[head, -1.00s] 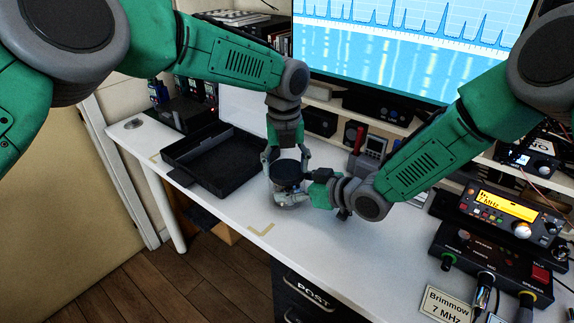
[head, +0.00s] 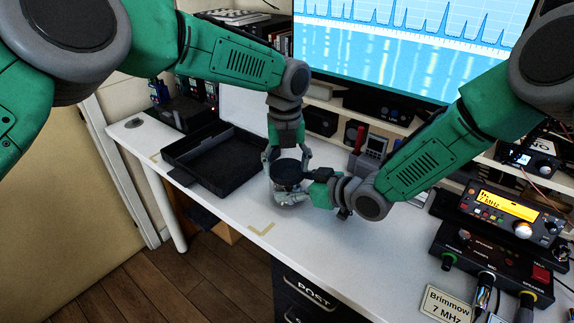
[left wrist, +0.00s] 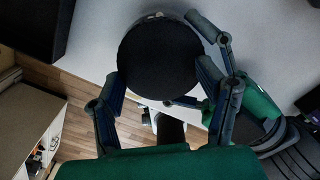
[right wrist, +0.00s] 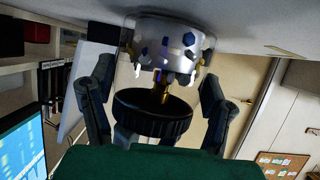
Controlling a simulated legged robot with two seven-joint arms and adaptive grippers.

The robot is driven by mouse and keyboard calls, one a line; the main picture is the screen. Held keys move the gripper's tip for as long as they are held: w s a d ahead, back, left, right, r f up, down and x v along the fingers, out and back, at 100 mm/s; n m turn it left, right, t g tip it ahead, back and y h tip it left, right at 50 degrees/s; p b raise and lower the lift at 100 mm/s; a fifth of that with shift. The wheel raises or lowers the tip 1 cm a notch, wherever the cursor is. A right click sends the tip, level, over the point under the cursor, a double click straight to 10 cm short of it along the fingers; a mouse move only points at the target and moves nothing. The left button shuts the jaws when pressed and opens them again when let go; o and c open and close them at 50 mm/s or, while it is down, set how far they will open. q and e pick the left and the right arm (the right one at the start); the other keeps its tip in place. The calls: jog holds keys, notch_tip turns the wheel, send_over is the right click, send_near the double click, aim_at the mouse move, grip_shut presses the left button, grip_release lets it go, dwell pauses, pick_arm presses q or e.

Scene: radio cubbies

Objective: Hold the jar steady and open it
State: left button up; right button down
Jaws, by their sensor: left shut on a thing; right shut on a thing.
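The jar (head: 288,198) is clear glass with a black lid (head: 287,172), upright on the white desk. In the right wrist view the jar (right wrist: 170,45) appears inverted, with small coloured pieces inside and the lid (right wrist: 150,117) nearer the camera. My left gripper (head: 287,160) comes down from above, its fingers shut on either side of the lid, which fills the middle of the left wrist view (left wrist: 160,57). My right gripper (head: 308,186) reaches in from the right, shut on the jar. Its exact contact is partly hidden. I cannot tell whether the lid is loose.
An open black tray (head: 200,165) lies left of the jar. A monitor (head: 410,45) and shelf stand behind. The desk's front edge has bare room.

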pick_arm(q)
jog(key=o, duration=1.2)
jog(key=shift+s+f, duration=0.4)
jog(key=shift+f, duration=0.35)
jog(key=shift+o, duration=0.7)
jog(key=shift+w+f, duration=0.15)
notch_tip(320, 180, up, 5)
jog(key=shift+w+r, duration=0.15)
jog(key=r+m, duration=0.1)
jog(key=w+r+m, duration=0.1)
jog(key=r+m, duration=0.1)
jog(key=shift+w+m, duration=0.1)
jog(key=shift+m, duration=0.2)
jog(key=shift+w+m, duration=0.1)
jog(key=shift+m, duration=0.2)
jog(key=shift+f, duration=3.8)
